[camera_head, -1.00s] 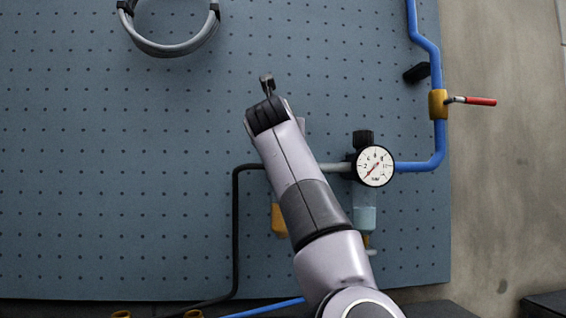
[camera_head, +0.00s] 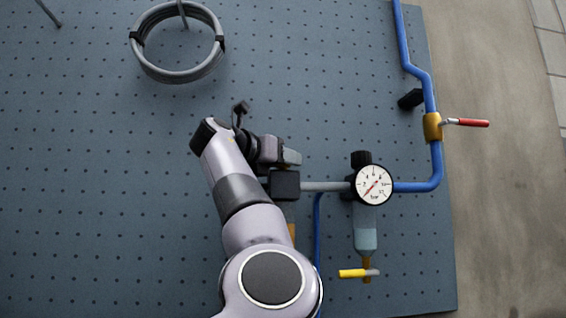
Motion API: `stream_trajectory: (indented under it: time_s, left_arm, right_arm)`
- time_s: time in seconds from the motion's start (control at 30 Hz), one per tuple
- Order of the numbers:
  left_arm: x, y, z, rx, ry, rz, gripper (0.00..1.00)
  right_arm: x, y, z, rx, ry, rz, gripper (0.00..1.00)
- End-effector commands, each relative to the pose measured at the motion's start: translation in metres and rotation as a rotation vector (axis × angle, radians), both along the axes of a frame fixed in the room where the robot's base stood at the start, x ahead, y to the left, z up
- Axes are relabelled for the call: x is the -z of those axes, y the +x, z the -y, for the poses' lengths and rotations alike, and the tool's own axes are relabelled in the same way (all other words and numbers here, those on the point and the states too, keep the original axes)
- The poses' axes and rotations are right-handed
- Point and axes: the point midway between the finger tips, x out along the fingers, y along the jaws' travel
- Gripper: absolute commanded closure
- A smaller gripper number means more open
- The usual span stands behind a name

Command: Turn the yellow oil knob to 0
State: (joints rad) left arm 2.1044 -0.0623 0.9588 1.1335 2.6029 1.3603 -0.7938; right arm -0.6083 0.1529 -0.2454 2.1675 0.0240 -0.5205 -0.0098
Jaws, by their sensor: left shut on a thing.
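My left gripper (camera_head: 285,157) is at the top of the black block (camera_head: 285,185) on the air line, left of the gauge. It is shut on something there. The yellow oil knob is not clearly visible; the jaws and wrist cover the top of the block where it appears to be. An amber bowl (camera_head: 291,232) below the block is mostly hidden by my arm. Any scale or 0 mark cannot be read. My right gripper is not in view.
A round gauge (camera_head: 375,185) sits right of the block, with a black knob (camera_head: 361,159) above and a clear bowl (camera_head: 366,232) below. A yellow lever (camera_head: 353,273) hangs underneath. Blue pipe (camera_head: 413,187) leads to a red-handled valve (camera_head: 433,127). A hose coil (camera_head: 180,75) hangs at top left.

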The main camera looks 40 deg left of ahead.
Motion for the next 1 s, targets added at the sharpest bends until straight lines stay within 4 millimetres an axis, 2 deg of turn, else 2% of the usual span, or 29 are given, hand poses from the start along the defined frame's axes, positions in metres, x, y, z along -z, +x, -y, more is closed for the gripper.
stream_trajectory:
  time_s: [0.37,0.4,0.43,0.77,0.87,1.0]
  left_arm:
    - [0.000,0.000,0.000,0.005,-0.002,-0.001,0.90]
    - [0.000,0.000,0.000,0.005,-0.002,-0.001,0.50]
    - [0.000,0.000,0.000,0.005,-0.002,-0.001,0.41]
    - [0.000,-0.002,0.000,0.003,-0.001,0.000,0.41]
    - [0.000,-0.011,0.001,0.002,-0.002,0.003,0.41]
    - [0.001,-0.033,0.003,0.001,-0.003,0.004,0.41]
  right_arm:
    - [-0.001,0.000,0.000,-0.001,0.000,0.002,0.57]
    - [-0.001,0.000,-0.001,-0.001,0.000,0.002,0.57]
    - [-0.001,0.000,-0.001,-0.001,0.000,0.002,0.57]
    - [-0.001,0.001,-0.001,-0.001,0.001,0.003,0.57]
    - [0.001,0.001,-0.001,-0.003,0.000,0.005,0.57]
    - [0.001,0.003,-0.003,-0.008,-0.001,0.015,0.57]
